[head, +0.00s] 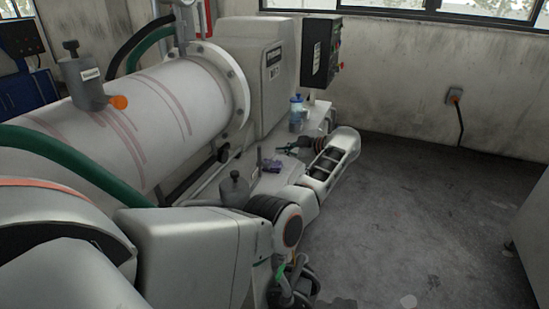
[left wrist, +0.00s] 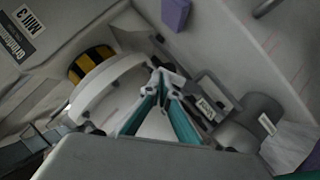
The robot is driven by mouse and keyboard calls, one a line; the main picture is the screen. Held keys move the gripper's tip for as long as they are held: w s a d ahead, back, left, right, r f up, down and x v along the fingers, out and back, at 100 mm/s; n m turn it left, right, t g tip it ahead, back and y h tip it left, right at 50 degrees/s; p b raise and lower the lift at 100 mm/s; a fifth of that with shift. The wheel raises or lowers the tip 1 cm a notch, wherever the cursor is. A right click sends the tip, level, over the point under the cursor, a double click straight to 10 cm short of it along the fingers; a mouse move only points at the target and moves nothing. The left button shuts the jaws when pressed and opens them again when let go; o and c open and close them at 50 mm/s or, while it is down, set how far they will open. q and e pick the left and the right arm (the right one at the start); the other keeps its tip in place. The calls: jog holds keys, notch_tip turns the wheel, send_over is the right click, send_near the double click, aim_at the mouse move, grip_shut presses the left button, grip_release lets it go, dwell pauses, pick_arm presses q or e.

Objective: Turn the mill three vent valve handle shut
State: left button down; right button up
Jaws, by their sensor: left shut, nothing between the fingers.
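My left gripper (head: 283,150) reaches in over the bench beside the mill, its fingers pointing left. In the left wrist view its teal-sided fingers (left wrist: 160,76) meet at the tips, shut and empty. A small dark part shows right by the tips; I cannot tell whether they touch. Beyond them are a small labelled grey block (left wrist: 208,110) and a grey cylinder (left wrist: 250,125) with a label. The mill label (left wrist: 22,18) reads Mill 3. I cannot make out for certain which part is the vent valve handle. My right gripper is not in view.
The white mill drum (head: 160,110) carries a grey canister (head: 83,82) with an orange knob. A blue-topped bottle (head: 296,118), a purple block (head: 272,166) and a grey can (head: 235,190) stand near my arm. A black control box (head: 320,50) is behind. Floor at right is clear.

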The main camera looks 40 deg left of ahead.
pick_arm(q)
jog(key=shift+w+a+f+b, duration=0.2)
jog(key=shift+w+f+b, duration=0.25)
jog(key=shift+f, duration=0.15)
dwell(1.0)
